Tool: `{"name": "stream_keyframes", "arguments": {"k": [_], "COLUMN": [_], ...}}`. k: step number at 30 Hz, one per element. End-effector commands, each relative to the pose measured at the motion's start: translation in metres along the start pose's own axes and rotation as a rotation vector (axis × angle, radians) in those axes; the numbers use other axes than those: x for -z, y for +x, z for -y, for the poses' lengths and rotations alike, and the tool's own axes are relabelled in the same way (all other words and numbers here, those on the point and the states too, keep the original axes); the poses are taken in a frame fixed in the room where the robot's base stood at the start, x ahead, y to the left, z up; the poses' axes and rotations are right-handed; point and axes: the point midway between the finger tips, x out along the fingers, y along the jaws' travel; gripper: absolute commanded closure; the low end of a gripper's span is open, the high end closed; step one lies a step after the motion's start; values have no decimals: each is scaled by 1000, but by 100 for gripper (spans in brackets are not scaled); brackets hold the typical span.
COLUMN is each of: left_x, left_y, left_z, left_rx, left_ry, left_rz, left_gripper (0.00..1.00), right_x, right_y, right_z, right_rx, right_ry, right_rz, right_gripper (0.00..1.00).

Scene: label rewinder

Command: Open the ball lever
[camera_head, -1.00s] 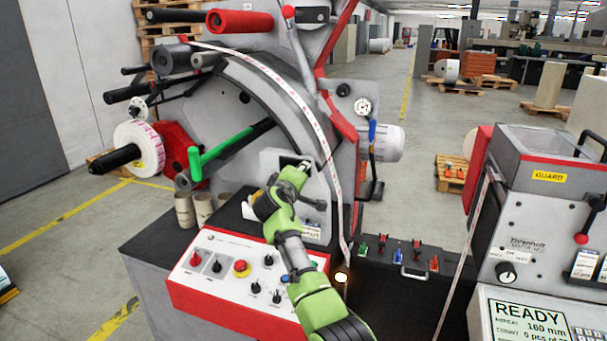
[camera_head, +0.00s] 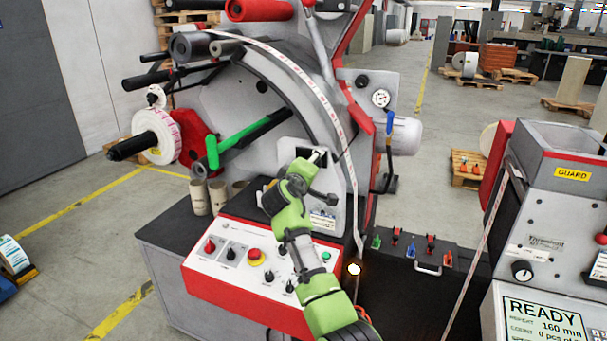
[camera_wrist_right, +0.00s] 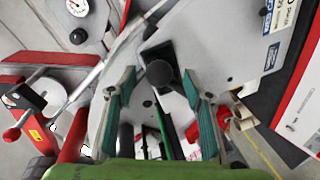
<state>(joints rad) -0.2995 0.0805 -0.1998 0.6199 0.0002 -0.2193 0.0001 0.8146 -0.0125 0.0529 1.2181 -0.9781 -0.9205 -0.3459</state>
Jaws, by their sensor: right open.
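A dark ball knob (camera_wrist_right: 160,73) on a dark lever shows in the right wrist view, in front of the grey machine face. My right gripper (camera_wrist_right: 158,88) is open, with one teal finger on each side of the ball; I cannot tell whether either finger touches it. In the head view my right gripper (camera_head: 317,160) is at the recessed plate on the machine's front, above the control panel. The ball is hard to make out there, as my gripper and wrist cover much of that spot. My left gripper is not in view.
The control panel (camera_head: 222,272) with knobs and a red button lies below my wrist. A green bar (camera_head: 240,137) and white label roll (camera_head: 157,135) are left. A white web strip (camera_head: 343,135) runs down beside my gripper. The guard unit (camera_head: 560,215) stands right.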

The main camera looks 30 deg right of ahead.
Motion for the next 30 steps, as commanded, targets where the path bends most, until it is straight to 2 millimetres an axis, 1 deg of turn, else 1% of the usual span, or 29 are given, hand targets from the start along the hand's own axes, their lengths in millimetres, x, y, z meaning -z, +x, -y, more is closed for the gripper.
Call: {"name": "stream_keyframes", "arguments": {"k": [1,9,15,21,30], "left_x": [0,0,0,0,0], "left_y": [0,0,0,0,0], "left_z": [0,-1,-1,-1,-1], "left_rx": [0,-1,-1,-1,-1], "left_ry": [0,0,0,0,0], "left_rz": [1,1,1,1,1], "left_gripper": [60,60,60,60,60], "right_x": [2,3,4,4,4], "right_y": [-10,-59,-85,-95,-95], "right_z": [2,2,2,2,2], "right_rx": [1,3,3,2,2], "right_ry": [0,1,0,-1,-1], "right_rz": [-4,-7,-6,-6,-6], "right_gripper": [54,54,54,54,54]}}
